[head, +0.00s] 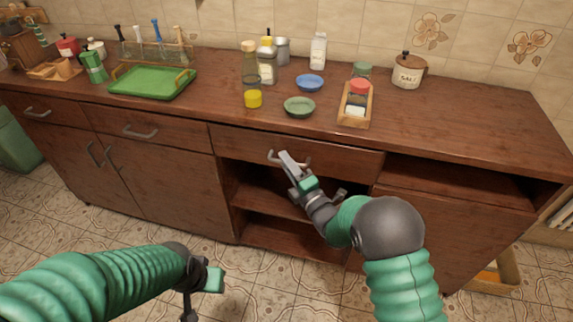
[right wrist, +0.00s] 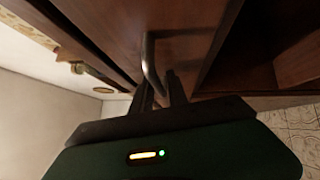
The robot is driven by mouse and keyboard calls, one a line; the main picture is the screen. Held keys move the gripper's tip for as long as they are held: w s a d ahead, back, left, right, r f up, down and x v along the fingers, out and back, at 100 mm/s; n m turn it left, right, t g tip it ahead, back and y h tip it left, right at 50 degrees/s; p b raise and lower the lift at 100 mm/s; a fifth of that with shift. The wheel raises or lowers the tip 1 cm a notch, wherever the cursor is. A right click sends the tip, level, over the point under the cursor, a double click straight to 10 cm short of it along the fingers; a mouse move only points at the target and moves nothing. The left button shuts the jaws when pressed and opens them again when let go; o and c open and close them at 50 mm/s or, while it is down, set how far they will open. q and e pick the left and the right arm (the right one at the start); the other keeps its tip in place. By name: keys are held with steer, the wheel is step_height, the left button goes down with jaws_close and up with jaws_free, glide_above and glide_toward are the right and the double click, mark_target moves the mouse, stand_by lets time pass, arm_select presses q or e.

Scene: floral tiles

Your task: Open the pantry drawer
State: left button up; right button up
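The wooden drawer front (head: 340,158) under the middle of the counter has a curved metal handle (head: 273,157). The drawer looks flush with the cabinet. My right gripper (head: 288,160) is at this handle, its fingers overlapping it. In the right wrist view, the handle (right wrist: 149,62) runs down between the two dark fingers (right wrist: 161,90), which are close together around it.
Two more closed drawers (head: 150,148) lie to the left. Open shelves (head: 262,200) lie below the middle drawer, and an open recess (head: 460,180) is at right. The counter holds bowls, jars, a green tray (head: 152,82) and a wooden spice rack (head: 345,118). The tiled floor in front is clear.

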jaws_close()
steer(key=shift+f, duration=0.15)
stand_by(1.4)
